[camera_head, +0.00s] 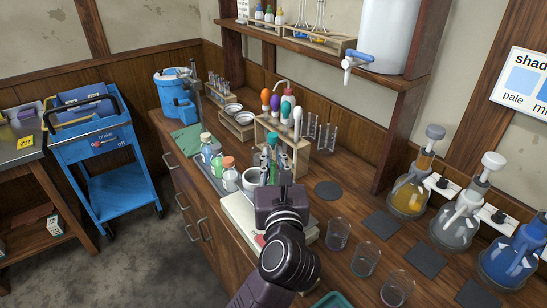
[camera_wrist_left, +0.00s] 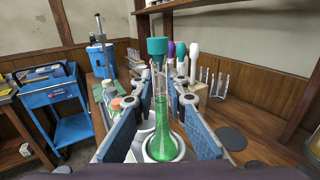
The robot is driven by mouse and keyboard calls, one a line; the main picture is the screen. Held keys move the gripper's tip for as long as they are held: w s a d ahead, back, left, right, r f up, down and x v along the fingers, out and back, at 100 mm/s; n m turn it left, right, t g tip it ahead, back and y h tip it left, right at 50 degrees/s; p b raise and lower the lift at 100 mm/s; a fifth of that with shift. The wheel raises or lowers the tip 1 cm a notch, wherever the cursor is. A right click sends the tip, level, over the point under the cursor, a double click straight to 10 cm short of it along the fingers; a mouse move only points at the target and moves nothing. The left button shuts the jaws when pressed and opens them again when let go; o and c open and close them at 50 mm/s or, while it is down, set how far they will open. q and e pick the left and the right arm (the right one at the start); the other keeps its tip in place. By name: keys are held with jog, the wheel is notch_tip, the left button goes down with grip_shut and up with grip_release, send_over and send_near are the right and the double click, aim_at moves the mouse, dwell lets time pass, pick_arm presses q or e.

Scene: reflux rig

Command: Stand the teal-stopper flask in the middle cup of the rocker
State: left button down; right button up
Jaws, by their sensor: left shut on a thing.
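The teal-stopper flask (camera_wrist_left: 162,110) is upright in the left wrist view, with a long clear neck and green liquid. Its teal stopper (camera_wrist_left: 157,46) stands above the fingers. My left gripper (camera_wrist_left: 160,98) is shut on the flask, with a blue pad on each side. In the head view my left gripper (camera_head: 274,166) is over the pale rocker (camera_head: 238,212) and hides most of the flask. A white cup (camera_wrist_left: 148,154) rings the flask's lower part; I cannot tell whether the flask rests in it. Another white cup (camera_head: 250,177) shows beyond the gripper. My right gripper is not in view.
Several stoppered bottles (camera_head: 216,160) stand in a tray left of the gripper. A wooden rack (camera_head: 299,160) with coloured bulbs is just behind. Glass beakers (camera_head: 366,260) and dark mats (camera_head: 382,224) lie to the right, with large flasks (camera_head: 410,195) beyond.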

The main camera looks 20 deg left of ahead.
pick_arm(q)
jog(key=shift+f, duration=0.15)
jog(key=c, duration=1.9)
grip_release()
jog(key=shift+c, duration=0.2)
jog(key=shift+r, duration=0.2)
jog(key=b+v, duration=0.1)
jog(key=v, duration=1.1)
jog(key=shift+s+f, duration=0.1)
jog(key=shift+f, duration=0.1)
